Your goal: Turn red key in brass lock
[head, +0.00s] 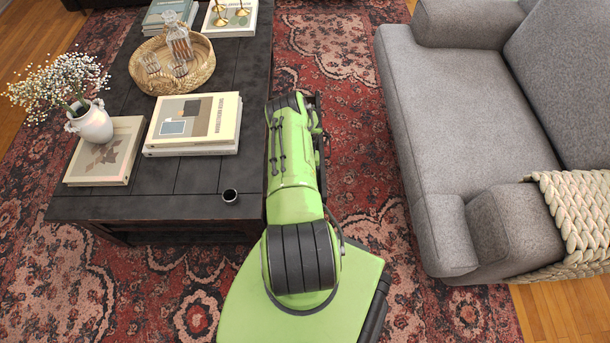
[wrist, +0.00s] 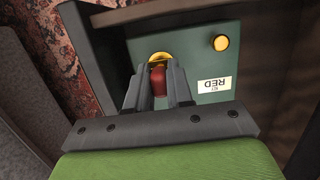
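A dark green panel (wrist: 198,65) fills the middle of the wrist view. A round brass lock (wrist: 160,57) is set in it, with the red key (wrist: 157,78) at its front. My gripper (wrist: 157,76) has one finger on each side of the red key, and the fingers look closed on it. The fingers hide the sides of the key and part of the lock. In the head view my green arm reaches forward beside the coffee table; the gripper, key and lock do not show there.
The panel also has a yellow round knob (wrist: 220,43) and a white upside-down "RED" label (wrist: 214,85). The dark coffee table (head: 105,207) with books, vase and tray stands left of my arm. A grey sofa (head: 440,120) is to the right, with rug between.

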